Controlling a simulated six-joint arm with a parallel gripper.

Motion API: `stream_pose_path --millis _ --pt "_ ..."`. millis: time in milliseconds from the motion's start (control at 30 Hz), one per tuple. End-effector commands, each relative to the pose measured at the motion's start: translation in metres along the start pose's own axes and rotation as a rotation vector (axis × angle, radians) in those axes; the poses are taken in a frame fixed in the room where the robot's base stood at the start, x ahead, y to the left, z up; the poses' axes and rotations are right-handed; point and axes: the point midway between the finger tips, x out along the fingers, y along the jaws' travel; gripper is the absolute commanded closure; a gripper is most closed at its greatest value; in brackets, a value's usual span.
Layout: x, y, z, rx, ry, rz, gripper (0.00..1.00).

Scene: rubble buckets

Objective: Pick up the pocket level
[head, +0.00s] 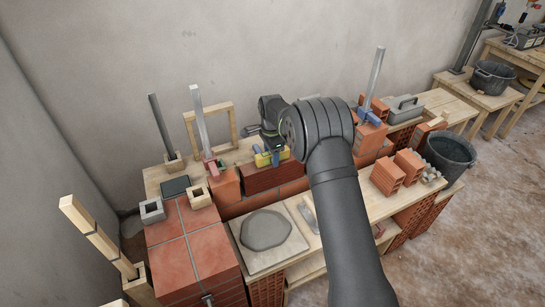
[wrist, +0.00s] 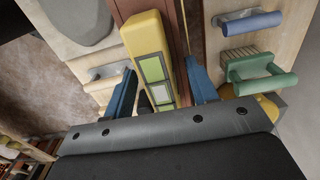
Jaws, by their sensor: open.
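The pocket level is a yellow bar with pale green windows (wrist: 147,42) in the wrist view. It lies on a reddish-brown brick surface. My gripper (wrist: 160,68) is open, with one blue finger on each side of the level. The level's near end is hidden behind the gripper body, and I cannot tell whether either finger touches it. In the head view the yellow level (head: 267,158) shows small on top of the low brick wall, under my arm's end and partly covered.
In the head view a grey slab of mortar (head: 265,230) lies on a board in front, and a dark bucket (head: 449,157) stands at right.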

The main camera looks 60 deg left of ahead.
Motion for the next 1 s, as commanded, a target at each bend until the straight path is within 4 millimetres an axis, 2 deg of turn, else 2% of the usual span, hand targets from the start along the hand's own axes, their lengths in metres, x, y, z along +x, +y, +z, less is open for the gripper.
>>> stream_pose_path --millis 67,300,333,667,833,967,1000 --pt "0.000 0.000 0.000 0.000 0.000 0.000 0.47" --pt "0.000 0.000 0.000 0.000 0.000 0.000 0.94" --pt "0.000 0.000 0.000 0.000 0.000 0.000 0.98" --pt "-0.004 0.000 0.000 0.000 0.000 0.000 0.98" --pt "-0.021 -0.001 0.000 0.000 0.000 -0.001 0.98" --pt "-0.044 -0.001 0.000 0.000 -0.001 -0.001 0.98" --pt "-0.049 0.006 -0.008 0.003 -0.001 0.001 0.98"
